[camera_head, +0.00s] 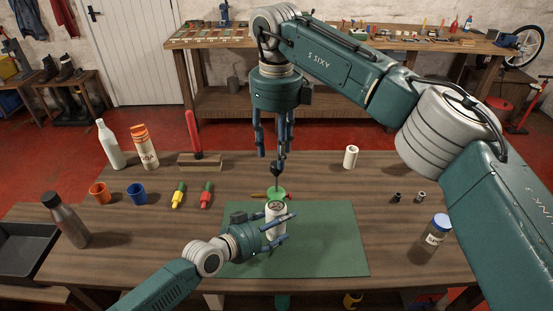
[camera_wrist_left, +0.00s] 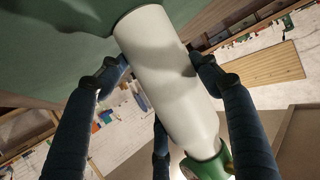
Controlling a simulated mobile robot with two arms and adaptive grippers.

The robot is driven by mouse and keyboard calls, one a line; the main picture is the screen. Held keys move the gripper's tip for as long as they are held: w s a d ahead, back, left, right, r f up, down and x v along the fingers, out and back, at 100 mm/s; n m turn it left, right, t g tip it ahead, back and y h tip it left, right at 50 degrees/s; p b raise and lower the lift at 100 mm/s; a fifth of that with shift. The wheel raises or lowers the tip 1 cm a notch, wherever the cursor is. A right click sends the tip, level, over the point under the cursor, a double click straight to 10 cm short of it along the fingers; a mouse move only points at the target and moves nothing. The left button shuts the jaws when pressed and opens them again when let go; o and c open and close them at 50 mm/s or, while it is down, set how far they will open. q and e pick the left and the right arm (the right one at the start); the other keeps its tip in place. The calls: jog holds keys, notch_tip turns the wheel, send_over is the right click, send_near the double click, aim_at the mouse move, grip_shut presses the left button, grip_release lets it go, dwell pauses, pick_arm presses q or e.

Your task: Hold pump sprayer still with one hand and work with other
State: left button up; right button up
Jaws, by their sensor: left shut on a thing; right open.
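The pump sprayer (camera_head: 275,212) has a white body, a green top and a thin rod with a dark knob (camera_head: 276,168) at its upper end. It stands upright on the green mat (camera_head: 325,245). My left gripper (camera_head: 279,230) is shut on the sprayer's white body from the left. In the left wrist view the white body (camera_wrist_left: 168,75) lies between my blue fingers, with the green top at the lower right. My right gripper (camera_head: 272,148) is open and points down, its fingertips just above or beside the knob; I cannot tell whether they touch it.
A red-and-green tool lies partly hidden behind the sprayer. A white roll (camera_head: 350,157) and a blue-capped jar (camera_head: 436,232) are to the right. The mat's right side is clear.

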aim_at(276, 169)
jog(key=shift+f, duration=1.75)
grip_shut()
